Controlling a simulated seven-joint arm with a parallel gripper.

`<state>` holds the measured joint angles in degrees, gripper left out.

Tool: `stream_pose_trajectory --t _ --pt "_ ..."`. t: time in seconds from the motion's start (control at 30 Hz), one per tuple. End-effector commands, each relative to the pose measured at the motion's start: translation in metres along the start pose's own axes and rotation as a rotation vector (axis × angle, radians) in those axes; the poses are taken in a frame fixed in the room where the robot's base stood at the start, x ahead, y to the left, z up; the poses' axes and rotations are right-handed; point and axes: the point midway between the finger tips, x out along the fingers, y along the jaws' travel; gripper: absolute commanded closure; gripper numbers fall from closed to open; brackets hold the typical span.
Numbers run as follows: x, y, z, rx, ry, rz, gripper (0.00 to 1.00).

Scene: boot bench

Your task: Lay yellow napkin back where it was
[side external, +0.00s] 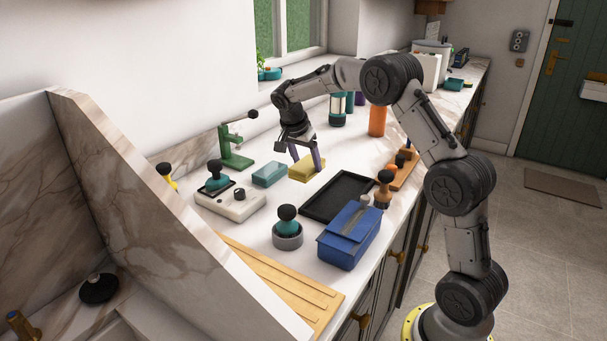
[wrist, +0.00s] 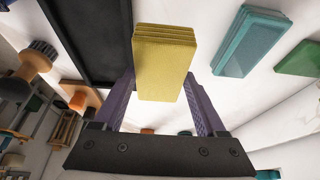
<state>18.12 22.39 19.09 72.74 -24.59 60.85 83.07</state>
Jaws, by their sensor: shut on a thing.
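The yellow napkin (side external: 307,168) is a folded, layered block. In the side external view it is at the counter's middle, between the teal folded block and the black tray; I cannot tell whether it touches the counter. In the wrist view the napkin (wrist: 165,62) sits between my two purple fingers, its layered edge facing away. My gripper (side external: 307,160) points down from above and is shut on the napkin. In the wrist view my gripper (wrist: 163,85) has one finger at each side of it.
A teal folded block (side external: 270,174) lies left of the napkin. A black tray (side external: 338,196) lies to its right. A green stand (side external: 234,148), a white box with a knob (side external: 230,204), a blue box (side external: 349,236) and an orange cylinder (side external: 377,121) stand around. Bare counter shows between them.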

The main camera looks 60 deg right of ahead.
Motion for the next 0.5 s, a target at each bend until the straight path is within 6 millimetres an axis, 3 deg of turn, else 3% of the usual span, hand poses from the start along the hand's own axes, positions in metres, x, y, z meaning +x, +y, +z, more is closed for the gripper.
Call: stream_pose_trajectory --t 0.27,0.5 --pt "0.017 -0.011 0.000 0.000 0.000 0.001 0.89" --pt "0.045 -0.013 0.011 -0.001 0.000 0.001 0.89"
